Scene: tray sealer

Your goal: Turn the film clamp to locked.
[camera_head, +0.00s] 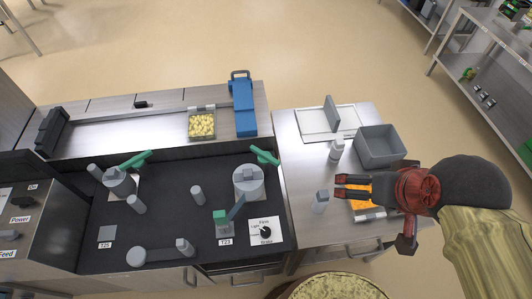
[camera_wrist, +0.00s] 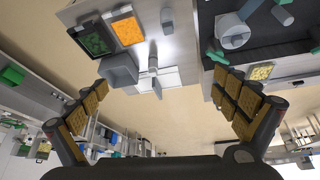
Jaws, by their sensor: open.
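No label reading film clamp is legible, so I cannot tell which part it is. On the black deck, a grey cylinder with a green-handled lever (camera_head: 264,156) stands at the right, and another green-handled lever (camera_head: 135,160) is on a grey cylinder at the left. A small block with a green top (camera_head: 221,217) and a slanted grey arm sits by the T23 label (camera_head: 226,242). A dial (camera_head: 265,232) on a white plate is beside it. My gripper (camera_head: 339,187) is open and empty, above the right counter, apart from these parts. In the wrist view its fingers (camera_wrist: 163,84) are wide apart.
A tray of yellow pieces (camera_head: 202,125) and a blue part (camera_head: 243,105) are behind the deck.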

